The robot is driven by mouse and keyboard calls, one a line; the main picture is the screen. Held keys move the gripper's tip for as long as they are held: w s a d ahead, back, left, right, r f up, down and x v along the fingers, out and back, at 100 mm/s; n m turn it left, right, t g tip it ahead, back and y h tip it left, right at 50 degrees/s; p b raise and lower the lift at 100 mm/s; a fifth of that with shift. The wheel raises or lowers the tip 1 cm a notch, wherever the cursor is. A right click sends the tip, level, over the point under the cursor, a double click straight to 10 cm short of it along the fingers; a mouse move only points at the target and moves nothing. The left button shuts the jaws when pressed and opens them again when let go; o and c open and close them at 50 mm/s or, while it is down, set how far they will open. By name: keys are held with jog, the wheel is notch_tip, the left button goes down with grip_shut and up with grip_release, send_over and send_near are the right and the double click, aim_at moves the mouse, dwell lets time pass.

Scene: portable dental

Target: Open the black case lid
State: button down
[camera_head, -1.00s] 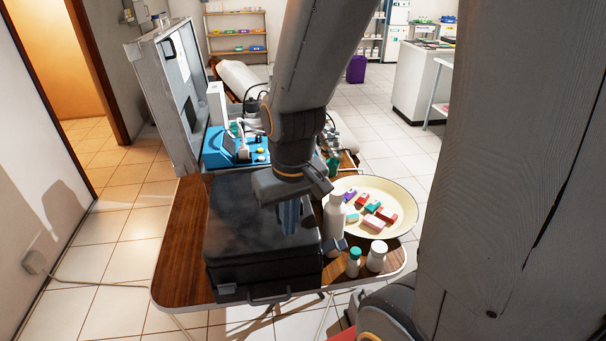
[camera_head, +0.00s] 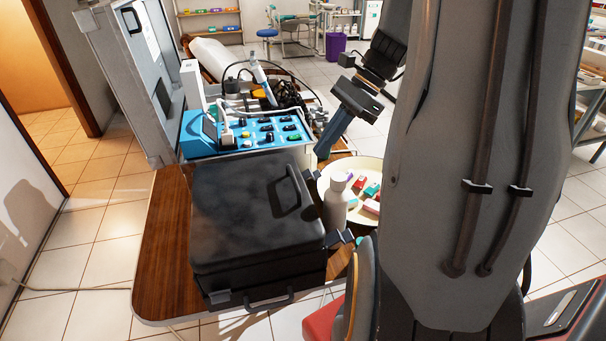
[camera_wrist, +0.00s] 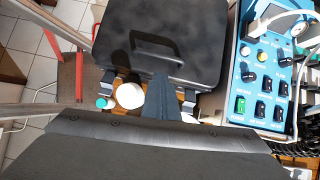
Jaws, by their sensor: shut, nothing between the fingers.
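The black case (camera_head: 250,215) stands on the wooden table with its lid (camera_head: 235,210) flat and closed. A black handle (camera_head: 287,195) is on the lid's right part; it also shows in the wrist view (camera_wrist: 157,47). One latch (camera_head: 220,298) is on the front side and another (camera_head: 340,238) juts out at the right side. My gripper (camera_head: 322,150) is shut and empty, beyond the case's far right corner, tilted down to the left. In the wrist view, my gripper's fingers (camera_wrist: 163,85) appear close together in front of the case edge; contact cannot be told.
A blue control unit (camera_head: 250,135) with cables stands just behind the case. A white bottle (camera_head: 336,205) and a cream tray (camera_head: 365,165) with small colored boxes are at the right. The wooden table (camera_head: 160,260) is bare at the left. A raised grey panel (camera_head: 130,80) stands behind left.

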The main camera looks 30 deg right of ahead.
aim_at(304, 182)
jog(key=shift+m+t+y, duration=0.3)
jog(key=shift+m, duration=0.4)
jog(key=x, duration=0.3)
jog(key=p+x, duration=0.1)
jog(key=x, duration=0.4)
jog(key=shift+w+d+f, duration=0.2)
jog(key=shift+w+f, duration=0.15)
jog(key=shift+f, duration=0.2)
jog(key=shift+r, duration=0.15)
